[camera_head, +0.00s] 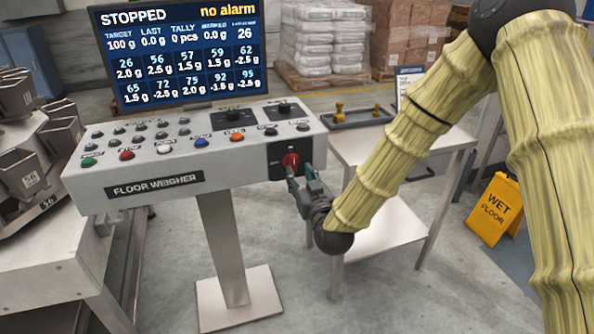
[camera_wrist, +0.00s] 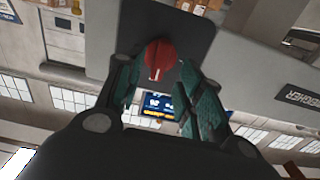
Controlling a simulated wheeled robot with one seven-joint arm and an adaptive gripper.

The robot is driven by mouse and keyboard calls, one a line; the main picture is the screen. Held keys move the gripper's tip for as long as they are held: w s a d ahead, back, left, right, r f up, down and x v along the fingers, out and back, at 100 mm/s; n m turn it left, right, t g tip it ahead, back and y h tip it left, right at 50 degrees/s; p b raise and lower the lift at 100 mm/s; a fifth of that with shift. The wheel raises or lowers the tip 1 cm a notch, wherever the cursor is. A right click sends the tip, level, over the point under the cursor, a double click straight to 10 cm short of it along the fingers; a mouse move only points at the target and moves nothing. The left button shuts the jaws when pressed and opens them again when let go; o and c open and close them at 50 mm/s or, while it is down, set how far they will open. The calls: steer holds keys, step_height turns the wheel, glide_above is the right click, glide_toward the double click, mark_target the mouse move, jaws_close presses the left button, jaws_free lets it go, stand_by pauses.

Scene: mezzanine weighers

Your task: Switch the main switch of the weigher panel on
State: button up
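The floor weigher panel (camera_head: 200,160) is a grey sloped console on a post. Its main switch is a red rotary knob (camera_head: 290,160) on a black plate (camera_head: 276,172) at the right end of the front face. In the wrist view the red knob (camera_wrist: 159,55) shows a white mark at its lower edge, on the dark plate (camera_wrist: 188,28). My gripper (camera_head: 302,176) is just in front of the switch. In the wrist view its green-padded fingers (camera_wrist: 160,80) are apart, with the knob ahead in the gap. I cannot tell whether either finger touches it.
The panel's display (camera_head: 180,50) reads "STOPPED" and "no alarm". Buttons cover the console top. A steel table (camera_head: 390,150) with a dark tray (camera_head: 358,118) stands close to the right of my gripper. A yellow wet-floor sign (camera_head: 496,208) stands farther right.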

steer(key=v, duration=0.7)
steer(key=shift+s+d, duration=0.15)
steer(key=shift+s, duration=0.2)
steer(key=s+d+f+g+h+p, duration=0.1)
steer(key=s+d+f+g, duration=0.2)
steer(key=f, duration=0.4)
steer(key=s+d+f+m+g+h+p, duration=0.1)
steer(key=s+d+f+g, duration=0.1)
steer(key=s+f, duration=0.5)
steer(key=s+d+f+g+h+p, duration=0.1)
steer(key=s+d+f+g, duration=0.15)
steer(key=f, duration=0.55)
steer(key=s+d+f+m+g+h+p, duration=0.1)
steer(key=s+d+f+g, duration=0.2)
steer(key=s, duration=0.6)
steer(key=s+d+f+m+g+p, duration=0.1)
steer(key=s+d+f+g, duration=0.2)
steer(key=s, duration=0.6)
steer(key=s+d+f+g+h+p, duration=0.1)
steer(key=s+d+f+g, duration=0.2)
steer(key=s, duration=0.6)
step_height(320, 180, down, 3)
steer(key=shift+d+r+m+g+h, duration=0.1)
steer(key=shift+d+m+g+h, duration=0.25)
steer(key=shift+d, duration=0.8)
steer(key=shift+c, duration=0.3)
